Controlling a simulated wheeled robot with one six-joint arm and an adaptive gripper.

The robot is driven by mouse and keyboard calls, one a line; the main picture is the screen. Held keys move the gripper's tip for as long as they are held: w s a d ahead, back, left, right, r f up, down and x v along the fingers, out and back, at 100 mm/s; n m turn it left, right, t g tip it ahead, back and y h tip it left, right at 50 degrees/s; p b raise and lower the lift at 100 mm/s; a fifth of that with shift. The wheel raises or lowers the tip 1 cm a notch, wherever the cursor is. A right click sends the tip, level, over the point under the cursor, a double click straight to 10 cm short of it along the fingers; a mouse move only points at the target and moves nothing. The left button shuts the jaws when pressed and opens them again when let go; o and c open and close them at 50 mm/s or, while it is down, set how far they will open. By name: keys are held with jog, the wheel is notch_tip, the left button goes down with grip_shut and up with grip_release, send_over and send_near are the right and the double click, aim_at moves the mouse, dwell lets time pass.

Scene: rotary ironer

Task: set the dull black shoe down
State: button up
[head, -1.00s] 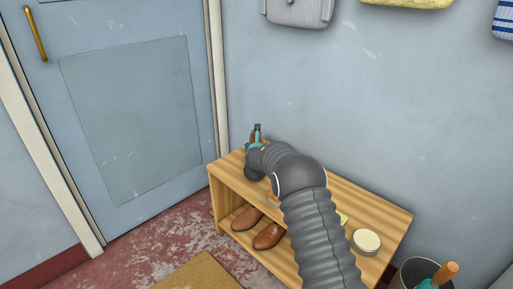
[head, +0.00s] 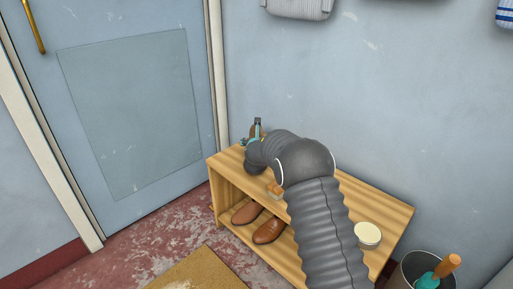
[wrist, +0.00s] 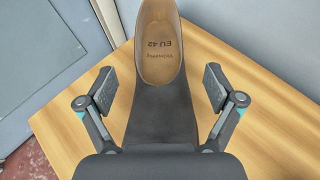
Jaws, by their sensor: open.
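The dull black shoe (wrist: 160,112) sits on the wooden bench top in the wrist view, its tan insole marked "EU 42" facing up. My gripper (wrist: 160,86) is open, with one finger pad on each side of the shoe and a visible gap on both sides. The near part of the shoe is hidden behind the gripper body. In the head view my gripper (head: 256,133) is over the far left end of the bench, and my arm covers most of the shoe there.
The wooden bench (head: 385,207) stands against the wall. A pair of brown shoes (head: 269,231) is on its lower shelf. A round tin (head: 367,234) sits on the right of the top. A metal bin (head: 408,280) stands at the right, and a door (head: 130,110) at the left.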

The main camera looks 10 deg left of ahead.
jog(key=b+v, duration=0.1)
jog(key=v, duration=0.7)
jog(key=shift+s+r, duration=0.1)
jog(key=shift+s, duration=0.15)
jog(key=s+d+r+m+h, duration=0.45)
jog(key=d+r+m, duration=0.45)
jog(key=d+r, duration=0.3)
jog(key=s+d+r+m+g+h, duration=0.1)
jog(key=s+d+r+m, duration=0.2)
jog(key=s+d+m, duration=0.3)
jog(key=s+d+r+m+g+h, duration=0.1)
jog(key=s+d+r+m+h, duration=0.1)
jog(key=s+d+m, duration=0.4)
jog(key=s+d+m+g, duration=0.2)
jog(key=s+d+m, duration=0.2)
jog(key=s, duration=0.5)
jog(key=s+d+m+g, duration=0.2)
jog(key=s+d+m, duration=0.15)
jog(key=s, duration=0.55)
jog(key=s+a+f+m+y, duration=0.1)
jog(key=s+f+m+y, duration=0.1)
jog(key=s, duration=0.4)
jog(key=s+a+f+m+g+y, duration=0.1)
jog(key=s+a+f+m+y, duration=0.1)
jog(key=s+m, duration=0.2)
jog(key=s+a+f+m+y, duration=0.1)
jog(key=s+f+m+y, duration=0.1)
jog(key=s, duration=0.6)
jog(key=shift+a+m+g, duration=0.4)
jog(key=shift+m, duration=0.05)
